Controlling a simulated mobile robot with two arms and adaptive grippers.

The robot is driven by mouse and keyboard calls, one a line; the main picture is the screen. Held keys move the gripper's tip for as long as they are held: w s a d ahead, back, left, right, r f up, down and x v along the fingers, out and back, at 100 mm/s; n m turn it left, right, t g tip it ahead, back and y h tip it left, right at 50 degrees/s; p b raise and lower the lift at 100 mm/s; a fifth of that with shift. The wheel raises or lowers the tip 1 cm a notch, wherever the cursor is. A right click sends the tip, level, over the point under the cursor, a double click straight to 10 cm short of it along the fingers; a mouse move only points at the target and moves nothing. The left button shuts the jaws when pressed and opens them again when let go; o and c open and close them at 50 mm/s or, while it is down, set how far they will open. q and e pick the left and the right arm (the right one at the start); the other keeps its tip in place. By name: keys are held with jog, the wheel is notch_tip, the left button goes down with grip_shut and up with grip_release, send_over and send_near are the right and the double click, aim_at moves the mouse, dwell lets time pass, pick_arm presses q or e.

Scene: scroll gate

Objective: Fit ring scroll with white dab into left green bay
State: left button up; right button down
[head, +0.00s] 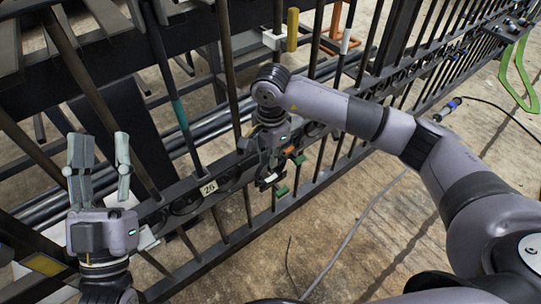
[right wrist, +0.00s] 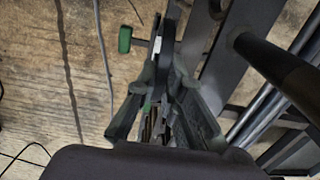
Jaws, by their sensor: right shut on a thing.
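My right gripper (head: 268,172) is at the black gate, beside its lower rail. In the right wrist view my right gripper (right wrist: 165,95) is shut on a dark, thin curved piece, seen nearly edge-on, with a white dab (right wrist: 157,45); this looks like the ring scroll (right wrist: 172,32). A green tab (right wrist: 125,39) lies just left of it. In the head view, green tabs (head: 281,191) and (head: 299,160) show by the rail near the gripper. I cannot tell whether the scroll is seated in a bay. My left gripper (head: 100,165) is open and empty, fingers up, in front of the gate.
The gate's rail (head: 185,200) runs diagonally with upright bars and a row of dark rings. A numbered tag (head: 208,188) sits on it. The floor in front is mostly clear, with cables.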

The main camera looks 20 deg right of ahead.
pick_arm(q)
jog(key=shift+s+a+r+t+h+b, duration=0.15)
jog(key=shift+s+r+t+h+b, duration=0.35)
jog(key=shift+s+r+t, duration=0.85)
pick_arm(e)
jog(key=shift+f, duration=0.6)
dwell(1.5)
jog(key=c, duration=1.6)
grip_release()
jog(key=shift+c, duration=0.2)
pick_arm(q)
jog(key=shift+s+r, duration=0.1)
jog(key=shift+s, duration=0.05)
pick_arm(e)
jog(key=shift+r, duration=0.1)
jog(key=shift+r, duration=0.3)
notch_tip(320, 180, up, 11)
jog(key=shift+s+r, duration=0.15)
